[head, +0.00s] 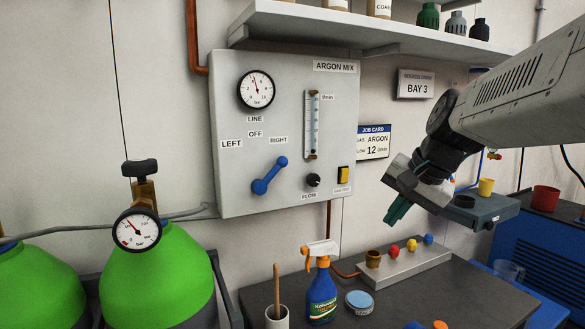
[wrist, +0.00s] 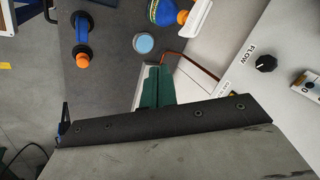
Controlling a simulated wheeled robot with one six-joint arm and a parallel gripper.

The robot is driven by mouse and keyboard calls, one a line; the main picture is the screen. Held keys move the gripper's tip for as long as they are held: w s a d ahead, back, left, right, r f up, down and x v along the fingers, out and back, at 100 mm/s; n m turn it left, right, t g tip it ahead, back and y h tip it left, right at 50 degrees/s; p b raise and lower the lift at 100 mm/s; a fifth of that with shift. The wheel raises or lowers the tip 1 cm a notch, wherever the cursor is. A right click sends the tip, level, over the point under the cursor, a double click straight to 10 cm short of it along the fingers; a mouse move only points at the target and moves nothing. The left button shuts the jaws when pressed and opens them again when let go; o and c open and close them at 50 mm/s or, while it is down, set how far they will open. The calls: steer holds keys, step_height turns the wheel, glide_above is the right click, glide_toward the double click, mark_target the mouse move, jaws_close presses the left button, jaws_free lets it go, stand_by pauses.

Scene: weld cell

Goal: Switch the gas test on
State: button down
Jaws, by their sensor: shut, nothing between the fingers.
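The gas panel (head: 225,120), labelled ARGON MIX, is on the wall. Its yellow gas test switch (head: 343,174) sits at the lower right, above a small label too blurred to read surely. The fingers also show in the wrist view (wrist: 155,88).
A blue lever (head: 270,175) on the panel points up toward RIGHT. Below are a bench with a spray bottle (head: 321,292), a blue tin (head: 359,302) and a fitting block (head: 405,262). Green cylinders (head: 155,275) stand at left. A shelf (head: 380,38) overhangs the panel.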

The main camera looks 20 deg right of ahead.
steer(key=w+d+r+m+t, duration=0.4)
steer(key=w+r+m, duration=0.2)
steer(key=w+r, duration=0.3)
steer(key=shift+w+d+r+h, duration=0.15)
steer(key=shift+d+r+h, duration=0.1)
steer(key=shift+d+h, duration=0.15)
glide_toward(346, 175)
steer(key=s+f+x, duration=0.1)
steer(key=x, duration=0.4)
steer(key=shift+w+a+r, duration=0.1)
steer(key=shift+w+r, duration=0.15)
steer(key=shift+w, duration=0.5)
